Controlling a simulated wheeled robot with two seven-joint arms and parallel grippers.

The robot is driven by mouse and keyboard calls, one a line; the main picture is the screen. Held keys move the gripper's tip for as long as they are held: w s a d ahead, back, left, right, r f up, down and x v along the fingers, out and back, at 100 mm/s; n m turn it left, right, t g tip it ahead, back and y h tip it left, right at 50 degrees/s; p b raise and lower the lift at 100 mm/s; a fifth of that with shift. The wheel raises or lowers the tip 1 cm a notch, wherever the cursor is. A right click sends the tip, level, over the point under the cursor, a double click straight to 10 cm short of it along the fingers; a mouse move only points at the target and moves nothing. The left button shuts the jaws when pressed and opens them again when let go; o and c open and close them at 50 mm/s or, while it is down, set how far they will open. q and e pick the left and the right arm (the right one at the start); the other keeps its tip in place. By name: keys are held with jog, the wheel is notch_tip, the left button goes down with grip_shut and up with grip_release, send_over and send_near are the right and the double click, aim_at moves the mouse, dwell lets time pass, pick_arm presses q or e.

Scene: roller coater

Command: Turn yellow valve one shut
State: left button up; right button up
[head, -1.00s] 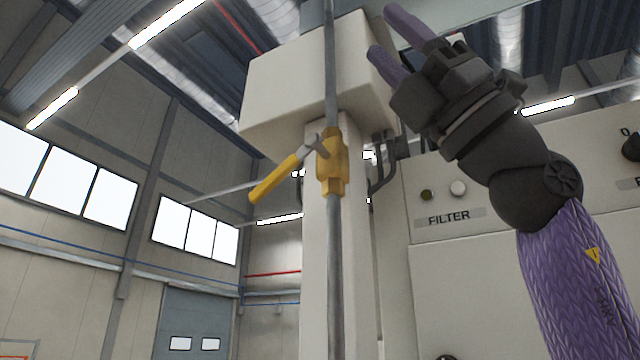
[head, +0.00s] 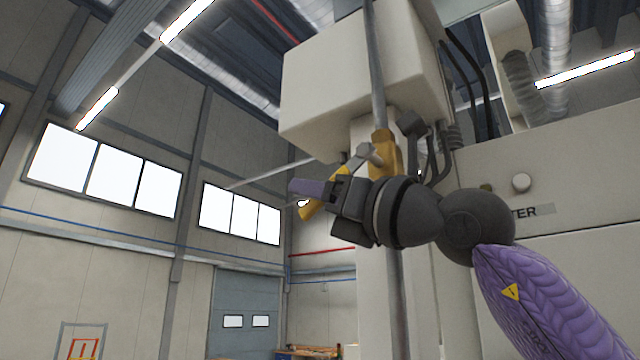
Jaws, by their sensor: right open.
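The yellow valve (head: 384,148) sits on a vertical grey pipe in front of a white post. Its yellow handle (head: 309,211) slants down to the left from a grey metal end beside the valve body. The gripper and wrist hide the middle of the handle and the lower valve body. I cannot tell whether the gripper touches the handle. My left gripper is not in view.
A white box (head: 350,85) tops the post above the valve. Black cables (head: 468,80) run down beside it. A white cabinet with a partly hidden label (head: 533,211) and a knob (head: 521,182) stands at right. Left of the handle is open room.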

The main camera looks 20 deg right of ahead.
grip_shut()
dwell(1.3)
